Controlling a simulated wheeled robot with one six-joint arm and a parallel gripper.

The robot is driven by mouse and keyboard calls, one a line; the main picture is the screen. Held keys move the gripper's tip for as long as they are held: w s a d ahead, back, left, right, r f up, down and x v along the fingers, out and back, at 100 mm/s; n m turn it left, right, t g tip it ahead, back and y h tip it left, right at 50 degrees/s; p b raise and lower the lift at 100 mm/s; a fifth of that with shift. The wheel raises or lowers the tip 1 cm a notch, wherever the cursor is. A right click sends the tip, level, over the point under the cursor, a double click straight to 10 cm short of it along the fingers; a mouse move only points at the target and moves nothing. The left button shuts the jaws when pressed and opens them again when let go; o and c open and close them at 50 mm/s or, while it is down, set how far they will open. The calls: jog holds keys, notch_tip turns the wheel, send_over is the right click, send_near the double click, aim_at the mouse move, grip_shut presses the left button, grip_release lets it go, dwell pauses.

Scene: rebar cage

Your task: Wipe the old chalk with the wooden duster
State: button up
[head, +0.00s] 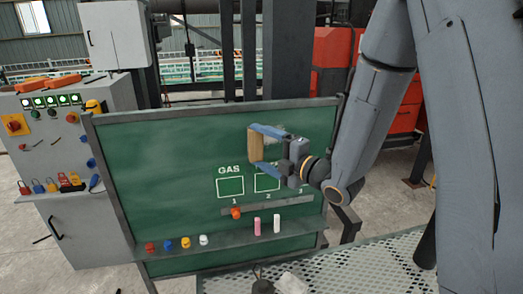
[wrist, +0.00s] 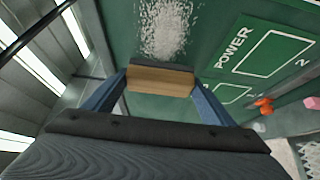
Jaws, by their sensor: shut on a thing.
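The wooden duster (head: 256,147) is a tan block with a dark pad, held upright in front of the green chalkboard (head: 150,190). My gripper (head: 262,148) is shut on it, with one blue finger at each end. In the wrist view the duster (wrist: 160,82) sits between both fingertips, pad side toward the board. I cannot tell if the pad touches the board. A speckled white chalk patch (wrist: 165,28) shows on the board just beyond the duster in the wrist view. In the head view the board has only faint pale haze, and my gripper hides part of it.
White boxes under "GAS" (head: 230,187) are on the board's lower half. A ledge (head: 215,241) below carries several coloured pieces and pink and white sticks (head: 257,226). An orange piece (head: 236,212) sits on a narrow rail. A control cabinet (head: 62,150) stands left; a perforated table (head: 370,265) is in front.

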jog(key=shift+w+a+b, duration=0.2)
jog(key=shift+w+b, duration=0.2)
jog(key=shift+w, duration=0.65)
dwell(0.7)
jog(key=w+d+b, duration=0.2)
jog(key=d+b, duration=0.1)
jog(key=d, duration=0.7)
jog(key=shift+d+b, duration=0.15)
jog(key=shift+b, duration=0.15)
dwell(0.7)
